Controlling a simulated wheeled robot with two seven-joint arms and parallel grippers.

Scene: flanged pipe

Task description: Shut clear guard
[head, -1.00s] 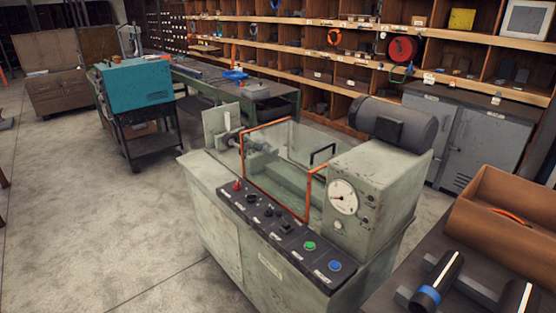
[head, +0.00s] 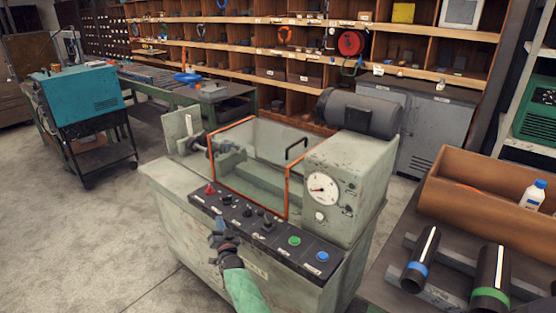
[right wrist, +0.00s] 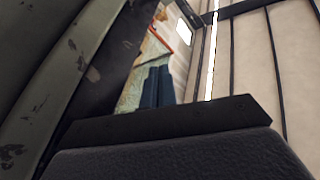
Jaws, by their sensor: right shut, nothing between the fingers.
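The clear guard (head: 240,155) is a see-through panel with orange edges, set over the bed of the pale green machine (head: 180,215). A black handle (head: 296,148) shows at its right side, near the gauge housing. I cannot tell from this angle how far open the guard stands. My right gripper (head: 218,226) is in front of the machine, below the left part of the control panel, apart from the guard. Its dark fingers (right wrist: 157,87) are together and empty in the right wrist view. My left gripper is out of view.
The black control panel (head: 262,226) with knobs and buttons runs along the machine's front edge. A grey motor (head: 358,112) sits on the gauge housing (head: 345,185). A bench with dark pipes (head: 420,258) and a brown bin (head: 490,205) stands at the right.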

